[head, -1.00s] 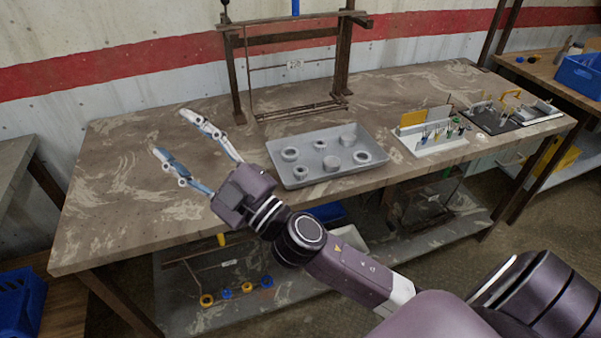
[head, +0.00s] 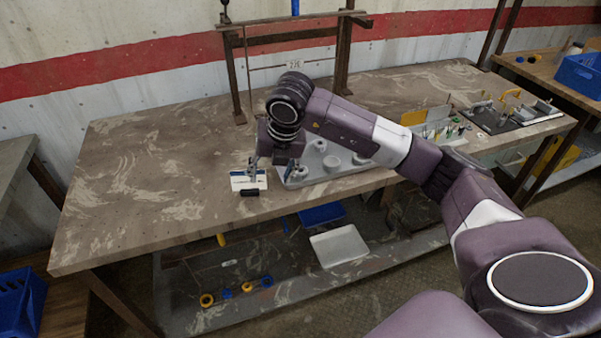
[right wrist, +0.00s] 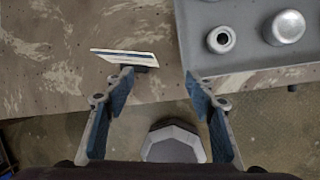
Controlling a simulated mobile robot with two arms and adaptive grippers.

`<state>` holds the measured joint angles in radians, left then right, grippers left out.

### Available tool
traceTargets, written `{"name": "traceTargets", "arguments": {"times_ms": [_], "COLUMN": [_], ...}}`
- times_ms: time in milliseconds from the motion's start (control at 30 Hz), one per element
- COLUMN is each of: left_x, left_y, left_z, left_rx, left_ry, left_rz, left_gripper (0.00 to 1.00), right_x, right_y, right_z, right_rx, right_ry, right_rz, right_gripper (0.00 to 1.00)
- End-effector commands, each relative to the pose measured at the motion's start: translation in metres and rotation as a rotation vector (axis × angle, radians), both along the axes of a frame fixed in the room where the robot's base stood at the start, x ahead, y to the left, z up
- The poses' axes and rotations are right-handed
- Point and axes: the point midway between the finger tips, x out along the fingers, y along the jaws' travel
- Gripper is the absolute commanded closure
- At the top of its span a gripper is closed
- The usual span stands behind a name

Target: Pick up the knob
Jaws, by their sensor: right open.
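I cannot tell for certain which thing is the knob. A small dark piece (head: 250,192) sits at the front edge of the table, against a white plate (head: 236,183) with a blue stripe. In the right wrist view the plate (right wrist: 125,57) lies ahead of the left finger, with the dark piece (right wrist: 146,68) partly hidden by that finger. My right gripper (head: 274,170) is open above the front edge; it shows in the right wrist view (right wrist: 158,84) with nothing gripped. A grey faceted shape (right wrist: 173,145) shows low between its fingers, unclear what. My left gripper is out of view.
A grey tray (right wrist: 196,45) with round grey parts stands right of the gripper, partly hidden by my arm in the head view. The table (head: 130,180) is clear on the left. A rack frame (head: 236,85) stands behind. Small fixtures (head: 495,115) stand on the right.

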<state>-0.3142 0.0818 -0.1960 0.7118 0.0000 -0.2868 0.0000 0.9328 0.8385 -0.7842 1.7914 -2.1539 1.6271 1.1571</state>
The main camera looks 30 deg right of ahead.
Motion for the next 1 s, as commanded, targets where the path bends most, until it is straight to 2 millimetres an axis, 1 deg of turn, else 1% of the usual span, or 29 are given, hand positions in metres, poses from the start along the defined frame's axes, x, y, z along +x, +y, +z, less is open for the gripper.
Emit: {"name": "traceTargets", "arguments": {"times_ms": [33, 100, 200, 233, 333, 567, 700, 800, 900, 1000], "left_x": [-0.006, -0.013, -0.019, -0.02, -0.021, -0.021, -0.021, -0.021, -0.021, -0.021], "left_y": [0.001, 0.003, 0.004, 0.004, 0.004, 0.004, 0.004, 0.004, 0.004, 0.004], "left_z": [-0.003, -0.006, -0.008, -0.008, -0.006, 0.003, 0.013, 0.015, 0.015, 0.015], "left_rx": [0.001, 0.002, 0.001, 0.001, 0.001, 0.002, 0.002, 0.003, 0.003, 0.002], "left_ry": [0.005, 0.008, 0.01, 0.01, 0.01, 0.01, 0.01, 0.011, 0.011, 0.011], "left_rz": [-0.001, -0.002, -0.003, -0.003, -0.003, -0.003, -0.003, -0.003, -0.003, -0.003], "left_gripper": [0.6, 0.6, 0.6, 0.6, 0.6, 0.6, 0.6, 0.6, 0.6, 0.6], "right_x": [0.001, 0.0, -0.003, -0.003, -0.002, 0.006, 0.014, 0.019, 0.021, 0.022], "right_y": [-0.025, -0.051, -0.073, -0.077, -0.083, -0.088, -0.094, -0.097, -0.099, -0.099], "right_z": [0.008, 0.016, 0.022, 0.023, 0.017, -0.006, -0.024, -0.038, -0.045, -0.047], "right_rx": [-0.06, -0.126, -0.18, -0.188, -0.197, -0.195, -0.194, -0.195, -0.193, -0.194], "right_ry": [0.003, 0.014, 0.022, 0.023, 0.028, 0.03, 0.03, 0.029, 0.026, 0.026], "right_rz": [-0.057, -0.121, -0.178, -0.187, -0.198, -0.197, -0.195, -0.195, -0.194, -0.193], "right_gripper": [0.5, 0.5, 0.5, 0.5, 0.5, 0.5, 0.5, 0.5, 0.5, 0.5]}}
